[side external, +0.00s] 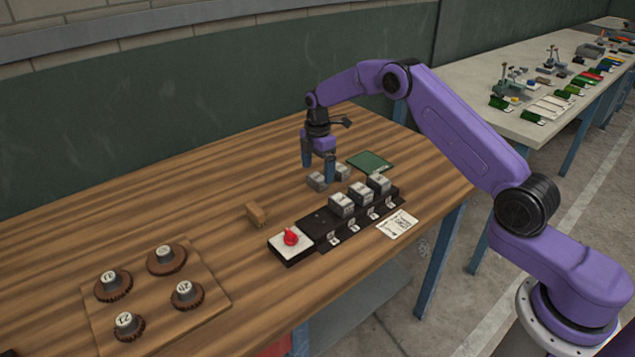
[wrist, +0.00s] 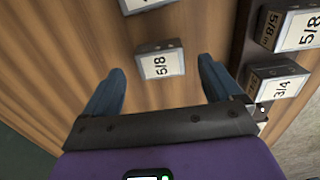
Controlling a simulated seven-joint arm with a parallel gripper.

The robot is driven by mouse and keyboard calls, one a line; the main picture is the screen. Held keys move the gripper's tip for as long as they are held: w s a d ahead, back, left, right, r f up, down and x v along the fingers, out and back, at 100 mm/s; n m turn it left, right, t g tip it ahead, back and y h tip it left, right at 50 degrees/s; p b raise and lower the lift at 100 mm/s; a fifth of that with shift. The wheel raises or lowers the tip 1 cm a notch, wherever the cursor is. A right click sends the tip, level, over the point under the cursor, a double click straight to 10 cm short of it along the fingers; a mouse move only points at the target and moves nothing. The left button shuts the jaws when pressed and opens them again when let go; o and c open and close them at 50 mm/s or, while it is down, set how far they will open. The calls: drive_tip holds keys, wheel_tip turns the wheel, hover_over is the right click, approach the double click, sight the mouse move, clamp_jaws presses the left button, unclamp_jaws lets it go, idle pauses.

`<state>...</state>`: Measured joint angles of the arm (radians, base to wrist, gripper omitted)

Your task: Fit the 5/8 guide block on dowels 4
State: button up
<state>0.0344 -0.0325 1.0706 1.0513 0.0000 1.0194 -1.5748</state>
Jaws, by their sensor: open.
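A loose grey block with a white 5/8 label (wrist: 160,62) lies on the wooden table in the wrist view. My gripper (side external: 318,165) is open above the table, with its blue fingers on either side of this block in the wrist view and nothing held. In the side view two loose grey blocks, one nearer (side external: 317,181) and one farther (side external: 343,171), sit beneath and beside the fingers. A black rail (side external: 323,219) carries several grey blocks; its end beside the red knob is bare. I cannot read dowel number 4 here.
A box with a red knob (side external: 291,237) stands at the rail's left end. A printed card (side external: 398,224) lies in front. A green mat (side external: 371,161) lies behind, a small wooden block (side external: 257,213) left. A gear board (side external: 205,267) is at lower left.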

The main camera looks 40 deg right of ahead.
sight(317, 177)
drive_tip(key=shift+a+f, duration=0.1)
drive_tip(key=shift+f, duration=1.75)
drive_tip(key=c, duration=1.1)
drive_tip(key=shift+c, duration=0.2)
drive_tip(key=shift+r, duration=0.15)
drive_tip(key=shift+r, duration=0.5)
drive_tip(key=s+r, duration=1.2)
drive_tip(key=s, duration=0.2)
drive_tip(key=a+f, duration=0.2)
drive_tip(key=a, duration=0.8)
drive_tip(key=shift+a+f, duration=0.2)
drive_tip(key=shift+a, duration=0.15)
